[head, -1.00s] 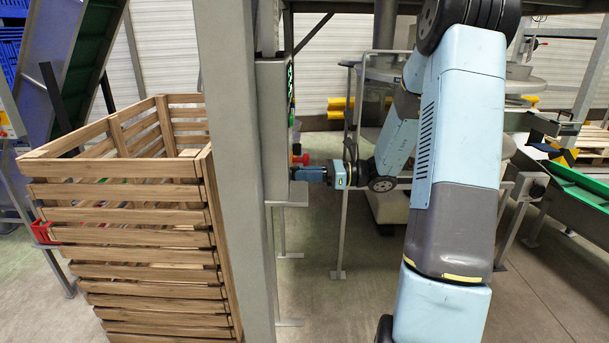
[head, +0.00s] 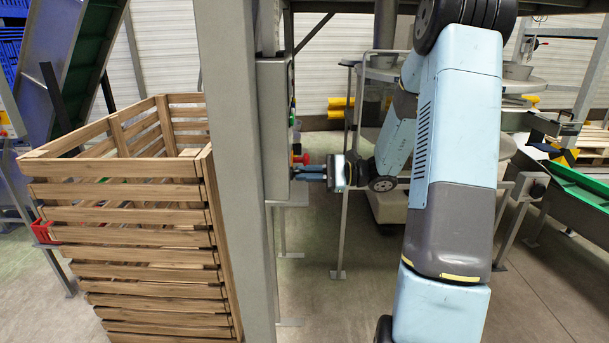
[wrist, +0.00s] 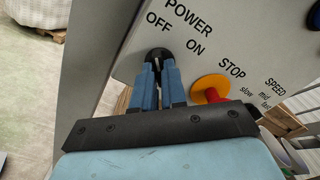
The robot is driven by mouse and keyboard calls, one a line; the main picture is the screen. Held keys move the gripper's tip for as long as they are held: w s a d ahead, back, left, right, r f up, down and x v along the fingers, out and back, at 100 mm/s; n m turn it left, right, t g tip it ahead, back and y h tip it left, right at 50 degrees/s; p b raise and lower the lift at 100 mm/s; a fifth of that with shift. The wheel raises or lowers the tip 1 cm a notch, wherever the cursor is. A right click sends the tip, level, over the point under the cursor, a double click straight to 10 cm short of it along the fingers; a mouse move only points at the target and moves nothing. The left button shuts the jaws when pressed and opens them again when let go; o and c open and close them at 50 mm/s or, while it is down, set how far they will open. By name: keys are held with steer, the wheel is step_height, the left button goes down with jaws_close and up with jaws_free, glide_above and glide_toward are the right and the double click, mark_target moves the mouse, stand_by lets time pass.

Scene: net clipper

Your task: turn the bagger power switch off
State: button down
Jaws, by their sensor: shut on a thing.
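The bagger power switch (wrist: 158,53) is a dark round knob below the word POWER, with OFF printed at its upper left and ON at its right. It sits on the grey control panel (wrist: 235,40). My gripper (wrist: 159,66) is shut on the knob, its two blue fingers on either side. The fingers cover much of the knob, and I cannot tell which way it points. In the head view my gripper (head: 298,173) reaches left to the panel box (head: 274,130), seen edge-on, so the knob's face is hidden there.
A red stop button on a yellow disc (wrist: 211,84) is close to the right of my fingers. A grey post (head: 232,150) stands in front of the panel box. A wooden slatted crate (head: 130,230) is at the left. A green conveyor (head: 580,185) is at the right.

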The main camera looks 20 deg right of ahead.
steer(key=shift+d+f+n, duration=0.1)
steer(key=shift+n, duration=0.2)
stand_by(0.4)
steer(key=c, duration=1.2)
jaws_free()
steer(key=v, duration=1.4)
